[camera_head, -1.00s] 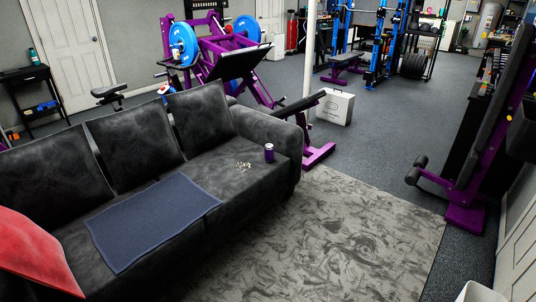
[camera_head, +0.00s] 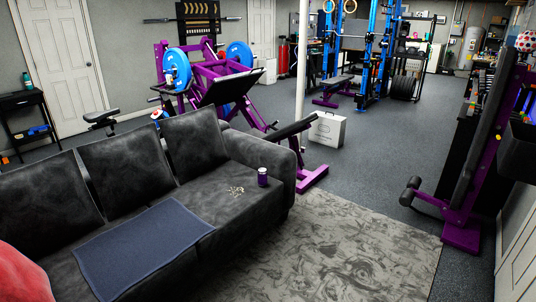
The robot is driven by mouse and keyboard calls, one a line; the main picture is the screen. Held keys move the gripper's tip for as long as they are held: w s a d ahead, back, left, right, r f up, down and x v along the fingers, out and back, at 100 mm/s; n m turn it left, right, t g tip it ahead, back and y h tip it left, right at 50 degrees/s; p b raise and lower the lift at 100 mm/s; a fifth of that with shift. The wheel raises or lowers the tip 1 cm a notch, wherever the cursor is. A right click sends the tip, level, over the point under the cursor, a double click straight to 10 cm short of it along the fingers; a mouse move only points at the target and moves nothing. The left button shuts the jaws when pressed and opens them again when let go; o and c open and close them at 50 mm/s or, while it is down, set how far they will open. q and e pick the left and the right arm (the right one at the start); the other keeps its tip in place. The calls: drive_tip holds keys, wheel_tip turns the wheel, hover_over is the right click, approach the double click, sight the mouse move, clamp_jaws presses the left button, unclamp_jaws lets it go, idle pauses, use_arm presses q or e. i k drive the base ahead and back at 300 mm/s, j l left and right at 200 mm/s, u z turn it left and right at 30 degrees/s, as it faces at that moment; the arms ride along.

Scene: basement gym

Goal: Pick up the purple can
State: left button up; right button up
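A small purple can (camera_head: 263,177) with a light top stands upright on the right end seat of the dark grey sofa (camera_head: 210,205), near the armrest. A small pale cluster of bits (camera_head: 236,191) lies on the seat to its left. Neither of my grippers shows in the head view, so I cannot see what they hold.
A blue mat (camera_head: 145,248) and a red cushion (camera_head: 20,278) lie on the sofa. A patterned grey rug (camera_head: 330,250) covers the floor in front. Purple gym machines (camera_head: 462,235) stand at right and behind the sofa. Open dark floor (camera_head: 385,165) lies beyond the rug.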

sight(262, 172)
drive_tip(key=i+l+z, duration=0.1)
drive_tip(key=i+z, duration=0.2)
drive_tip(key=i, duration=0.25)
drive_tip(key=i+z, duration=0.35)
drive_tip(key=i, duration=0.25)
drive_tip(key=i+j+z, duration=0.3)
drive_tip(key=i, duration=0.25)
drive_tip(key=i+u, duration=0.1)
drive_tip(key=i, duration=0.4)
drive_tip(key=i+l+u, duration=0.15)
drive_tip(key=i, duration=0.35)
drive_tip(key=i+l+u, duration=0.1)
drive_tip(key=i, duration=0.45)
drive_tip(key=i+j+u, duration=0.15)
drive_tip(key=i+u, duration=0.7)
drive_tip(key=i+l+u, duration=0.1)
drive_tip(key=i+u, duration=0.15)
drive_tip(key=u, duration=0.15)
